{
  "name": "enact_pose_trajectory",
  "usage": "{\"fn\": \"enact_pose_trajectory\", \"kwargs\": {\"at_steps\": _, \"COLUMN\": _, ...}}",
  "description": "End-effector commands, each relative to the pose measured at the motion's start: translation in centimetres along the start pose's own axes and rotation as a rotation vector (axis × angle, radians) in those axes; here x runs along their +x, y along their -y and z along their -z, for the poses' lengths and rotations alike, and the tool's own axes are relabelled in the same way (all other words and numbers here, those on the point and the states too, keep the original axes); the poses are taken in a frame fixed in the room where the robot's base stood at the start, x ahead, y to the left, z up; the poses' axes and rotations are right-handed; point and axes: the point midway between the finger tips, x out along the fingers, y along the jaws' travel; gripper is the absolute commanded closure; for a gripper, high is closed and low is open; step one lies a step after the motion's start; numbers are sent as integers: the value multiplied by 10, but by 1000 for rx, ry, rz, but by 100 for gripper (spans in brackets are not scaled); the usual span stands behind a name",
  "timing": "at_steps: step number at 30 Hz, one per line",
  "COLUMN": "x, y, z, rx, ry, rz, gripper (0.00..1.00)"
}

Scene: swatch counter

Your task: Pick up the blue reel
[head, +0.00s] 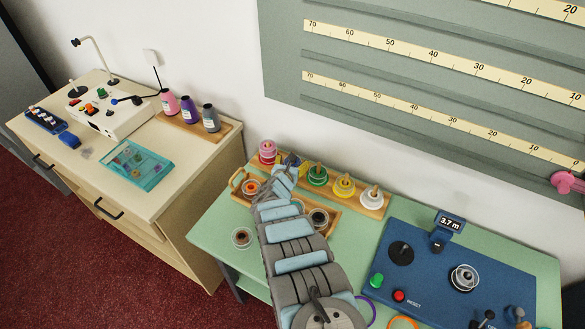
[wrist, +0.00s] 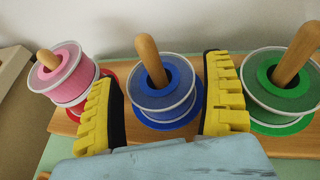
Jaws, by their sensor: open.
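The blue reel (wrist: 165,98) stands on a wooden peg in the middle of the wrist view, with clear flanges and a blue core. My gripper (wrist: 163,105) is open, with one yellow ribbed finger to the left of the blue reel and one to the right. I cannot tell whether the fingers touch it. In the head view my gripper (head: 288,163) is at the back of the green table, between the pink and green reels, and my arm mostly hides the blue reel there.
A wooden tray (head: 331,231) lies in front. A blue measuring machine (head: 425,283) fills the table's right side.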

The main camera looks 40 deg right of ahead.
Motion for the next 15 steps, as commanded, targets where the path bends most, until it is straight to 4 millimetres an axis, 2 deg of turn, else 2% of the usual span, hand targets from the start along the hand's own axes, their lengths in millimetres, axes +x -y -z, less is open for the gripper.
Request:
{"fn": "enact_pose_trajectory", "kwargs": {"at_steps": 9, "x": 22, "y": 0, "z": 6, "rx": 0, "ry": -2, "rz": 1, "gripper": 18}}
{"fn": "enact_pose_trajectory", "kwargs": {"at_steps": 15, "x": 29, "y": -1, "z": 3, "rx": -1, "ry": -1, "rz": -1, "gripper": 18}}
